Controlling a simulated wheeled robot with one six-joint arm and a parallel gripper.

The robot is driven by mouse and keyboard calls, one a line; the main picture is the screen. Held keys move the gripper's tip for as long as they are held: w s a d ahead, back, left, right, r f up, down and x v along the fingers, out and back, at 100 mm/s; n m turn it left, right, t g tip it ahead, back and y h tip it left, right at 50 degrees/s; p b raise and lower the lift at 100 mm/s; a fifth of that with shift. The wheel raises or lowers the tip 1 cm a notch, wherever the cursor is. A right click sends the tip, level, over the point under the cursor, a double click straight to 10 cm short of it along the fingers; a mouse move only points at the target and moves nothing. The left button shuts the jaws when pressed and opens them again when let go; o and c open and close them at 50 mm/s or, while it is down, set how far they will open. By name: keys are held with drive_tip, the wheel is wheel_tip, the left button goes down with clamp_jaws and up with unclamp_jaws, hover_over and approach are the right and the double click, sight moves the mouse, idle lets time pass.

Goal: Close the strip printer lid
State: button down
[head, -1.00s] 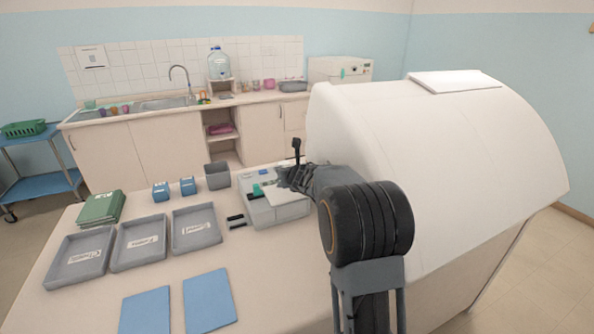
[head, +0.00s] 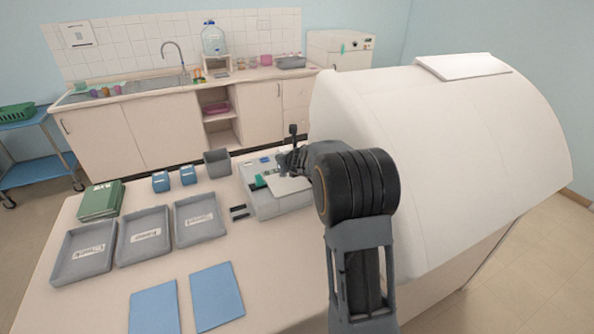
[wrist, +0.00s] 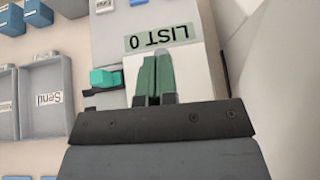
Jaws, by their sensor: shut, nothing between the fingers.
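The strip printer (head: 270,207) is a light grey box on the table in the head view, with a white panel (head: 289,187) and a teal piece on top. In the head view my gripper (head: 284,165) is over the printer, partly hidden by my arm.
A large white hood (head: 450,150) stands close at the right. Grey trays (head: 145,257), blue sheets (head: 217,296), green books (head: 101,200), blue boxes (head: 161,181) and a grey bin (head: 217,163) are at the left. Bare table lies before the printer.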

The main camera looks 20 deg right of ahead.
sight(283, 178)
drive_tip(key=shift+w+a+f+b, duration=0.2)
drive_tip(key=shift+w+f+b, duration=0.1)
drive_tip(key=shift+w+f, duration=0.45)
drive_tip(key=shift+b+x, duration=0.45)
drive_tip(key=shift+x, duration=0.55)
drive_tip(key=shift+w+f+b, duration=0.45)
drive_tip(key=shift+f, duration=0.45)
drive_tip(key=shift+f, duration=0.3)
drive_tip(key=shift+r, duration=0.1)
wheel_tip(283, 178, up, 15)
drive_tip(key=s+p, duration=0.1)
drive_tip(key=p, duration=0.7)
drive_tip(key=shift+a, duration=0.35)
